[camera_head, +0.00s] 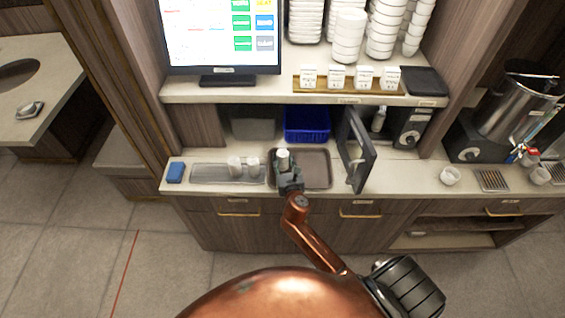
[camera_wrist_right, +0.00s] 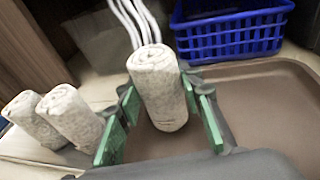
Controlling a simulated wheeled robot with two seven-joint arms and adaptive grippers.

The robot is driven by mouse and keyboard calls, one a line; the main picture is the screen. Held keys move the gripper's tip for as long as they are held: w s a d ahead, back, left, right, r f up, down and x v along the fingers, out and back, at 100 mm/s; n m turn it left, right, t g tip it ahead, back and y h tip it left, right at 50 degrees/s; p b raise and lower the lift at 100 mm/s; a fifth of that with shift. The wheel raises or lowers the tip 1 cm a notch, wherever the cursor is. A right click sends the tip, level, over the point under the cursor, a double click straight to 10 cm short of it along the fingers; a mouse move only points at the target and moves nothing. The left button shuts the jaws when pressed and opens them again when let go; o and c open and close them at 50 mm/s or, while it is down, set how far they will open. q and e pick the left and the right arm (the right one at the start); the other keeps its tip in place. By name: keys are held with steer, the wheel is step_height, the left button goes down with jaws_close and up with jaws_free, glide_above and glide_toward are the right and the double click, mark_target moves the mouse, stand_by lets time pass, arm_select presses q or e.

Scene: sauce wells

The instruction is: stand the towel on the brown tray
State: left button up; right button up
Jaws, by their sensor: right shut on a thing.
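A rolled white towel (camera_head: 283,154) stands upright between the fingers of my right gripper (camera_head: 285,167), over the left part of the brown tray (camera_head: 318,170). In the right wrist view the towel (camera_wrist_right: 158,88) has green finger pads on both sides, and my right gripper (camera_wrist_right: 160,115) is shut on it. The brown tray (camera_wrist_right: 265,105) lies beneath and to the right. The towel's lower end is close to the tray surface; I cannot tell whether it touches. My left gripper is not in view.
Two more rolled towels (camera_head: 243,166) stand on a grey tray (camera_head: 210,174) to the left. A blue basket (camera_head: 307,125) is behind the brown tray. A blue block (camera_head: 176,172) lies at the far left of the counter.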

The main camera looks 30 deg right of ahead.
steer(key=shift+f, duration=0.65)
steer(key=shift+f, duration=0.15)
steer(key=o, duration=1.1)
steer(key=shift+r, duration=0.2)
steer(key=v, duration=1.2)
steer(key=shift+f, duration=0.1)
